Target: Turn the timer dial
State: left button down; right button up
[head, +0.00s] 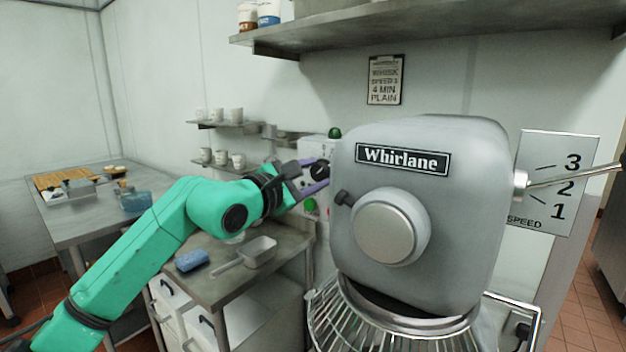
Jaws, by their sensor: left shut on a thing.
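The timer dial (321,169) is a dark round knob on the pale control box (316,146) beside the mixer. My left gripper (318,173), with purplish fingers, reaches it from the left and is shut on the dial, one finger above and one below. The fingers partly cover the dial, and its setting is too small to read. A green button (309,205) sits below it on the box, with a red one (330,211) nearby. My right gripper is not in view.
The large grey Whirlane mixer (460,165) stands close on the right, with a wire guard (385,325) below. A speed lever (570,176) sticks out at its right. A steel counter (215,285) under my left arm holds a scoop (258,250) and blue sponge (191,260).

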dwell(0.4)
pick_arm(q)
jog(key=shift+c, duration=1.6)
grip_release()
jog(key=shift+s, duration=0.1)
jog(key=shift+s+a+f, duration=0.1)
jog(key=shift+a, duration=0.05)
jog(key=b+v, duration=0.6)
jog(key=v, duration=0.8)
jog(key=shift+s, duration=0.1)
